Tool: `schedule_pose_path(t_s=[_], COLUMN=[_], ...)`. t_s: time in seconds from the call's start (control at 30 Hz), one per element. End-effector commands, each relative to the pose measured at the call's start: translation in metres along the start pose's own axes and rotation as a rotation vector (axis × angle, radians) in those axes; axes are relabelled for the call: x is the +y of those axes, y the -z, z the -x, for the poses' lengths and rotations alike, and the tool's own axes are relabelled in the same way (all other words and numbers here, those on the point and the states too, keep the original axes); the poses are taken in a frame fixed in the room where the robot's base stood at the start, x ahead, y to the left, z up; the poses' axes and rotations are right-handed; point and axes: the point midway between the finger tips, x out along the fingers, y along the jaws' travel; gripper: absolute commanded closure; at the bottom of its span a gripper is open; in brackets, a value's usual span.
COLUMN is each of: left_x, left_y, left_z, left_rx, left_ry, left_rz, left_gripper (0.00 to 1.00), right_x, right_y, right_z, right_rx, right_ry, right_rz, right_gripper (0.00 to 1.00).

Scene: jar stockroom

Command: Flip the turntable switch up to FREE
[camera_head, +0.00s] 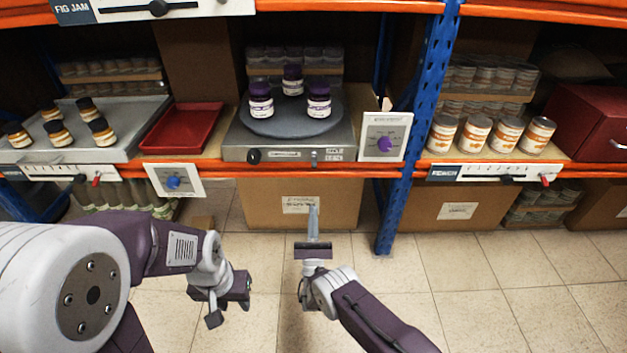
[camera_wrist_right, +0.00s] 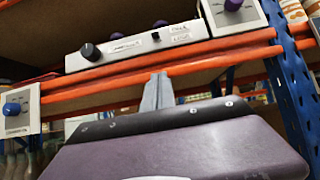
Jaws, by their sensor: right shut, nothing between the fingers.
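The turntable (camera_head: 262,128) is a dark round plate on a grey base unit (camera_head: 340,137), with several purple-lidded jars on it. The base front carries a black knob (camera_head: 254,156) and a small switch (camera_head: 314,155) beside a label. The switch also shows as a small dark piece in the right wrist view (camera_wrist_right: 155,35); I cannot tell its position. My right gripper (camera_head: 313,209) is shut and empty, pointing at the shelf from below and in front of the switch, apart from it. Its fingertips (camera_wrist_right: 157,88) show below the orange beam. My left gripper (camera_head: 228,303) hangs low at the left; its jaws are unclear.
A purple dial panel (camera_head: 384,136) stands right of the turntable, and a blue dial panel (camera_head: 173,180) hangs at lower left. A red tray (camera_head: 180,128) lies left of the base. A blue upright (camera_head: 408,130) and orange beam (camera_head: 225,169) edge the shelf.

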Motion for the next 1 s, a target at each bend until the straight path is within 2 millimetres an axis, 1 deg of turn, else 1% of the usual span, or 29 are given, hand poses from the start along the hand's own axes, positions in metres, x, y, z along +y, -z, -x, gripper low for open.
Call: schedule_pose_path(t_s=[0.17,0.27,0.37,0.7,0.8,1.0], left_x=[0.000,0.000,0.000,-0.001,-0.001,-0.001], left_y=[0.000,-0.001,-0.001,-0.005,-0.005,-0.005], left_z=[-0.001,-0.005,-0.012,-0.049,-0.044,-0.049], left_rx=[0.000,0.000,0.000,0.000,0.000,0.000], left_ry=[0.000,0.000,0.000,0.000,0.000,0.000], left_rz=[0.000,0.000,0.000,0.000,0.000,0.000], left_gripper=[0.64,0.64,0.64,0.64,0.64,0.64], right_x=[-0.001,-0.001,-0.002,-0.002,-0.001,-0.001], right_y=[0.001,0.002,0.002,0.004,-0.015,-0.034], right_z=[-0.002,-0.010,-0.027,-0.100,-0.106,-0.110], right_rx=[0.002,0.001,0.000,-0.001,0.004,0.004], right_ry=[0.002,0.003,0.005,0.005,0.002,0.003], right_rz=[0.001,0.000,0.002,0.001,0.001,0.002], right_gripper=[1.00,1.00,1.00,1.00,1.00,1.00])
